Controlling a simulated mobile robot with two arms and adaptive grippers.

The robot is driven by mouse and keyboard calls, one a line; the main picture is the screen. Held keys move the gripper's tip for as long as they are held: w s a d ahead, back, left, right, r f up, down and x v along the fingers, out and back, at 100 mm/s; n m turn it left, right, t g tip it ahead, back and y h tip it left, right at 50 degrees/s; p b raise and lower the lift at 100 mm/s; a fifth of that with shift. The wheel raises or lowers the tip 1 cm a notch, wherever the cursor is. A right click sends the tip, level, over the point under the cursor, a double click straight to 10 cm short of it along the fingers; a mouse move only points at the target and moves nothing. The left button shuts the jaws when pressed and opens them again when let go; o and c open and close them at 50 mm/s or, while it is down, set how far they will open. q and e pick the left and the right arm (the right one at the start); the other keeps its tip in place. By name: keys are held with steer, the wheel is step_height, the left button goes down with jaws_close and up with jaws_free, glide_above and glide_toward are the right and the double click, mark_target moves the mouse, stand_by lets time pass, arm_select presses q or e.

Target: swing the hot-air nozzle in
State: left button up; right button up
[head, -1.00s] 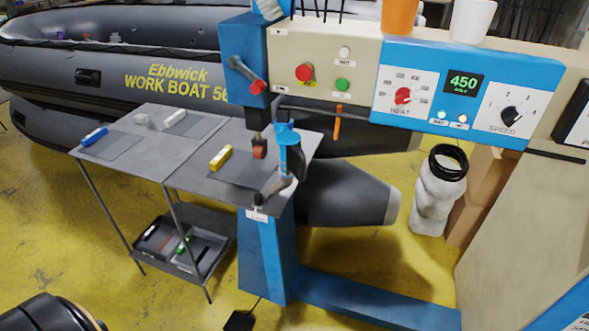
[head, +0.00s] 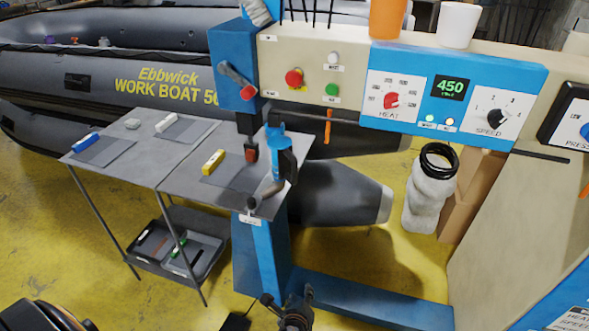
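The hot-air nozzle unit (head: 285,163) hangs beside the welding head. It has a blue bracket, a dark body and a grey metal tube running down to the table's front corner. The dark red roller (head: 251,155) is just left of it, above the table; I cannot tell whether nozzle and roller touch. My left gripper (head: 288,296) shows at the bottom edge, in front of the blue pedestal and well below the nozzle. Its dark fingers are spread apart with nothing between them. My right gripper is not in view.
The grey table (head: 150,165) holds fabric pieces and a yellow-and-white block (head: 213,161). The control panel (head: 450,95) reads 450.

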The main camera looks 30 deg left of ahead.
arm_select(q)
steer(key=w+a+r+m+t+y, duration=0.1)
steer(key=w+r+m+t+y, duration=0.25)
steer(key=r, duration=1.45)
steer(key=m+t+y, duration=0.2)
glide_toward(295, 174)
steer(key=p+x, duration=0.3)
steer(key=x, duration=0.8)
steer(key=shift+s, duration=0.1)
steer(key=shift+c, duration=0.2)
jaws_close()
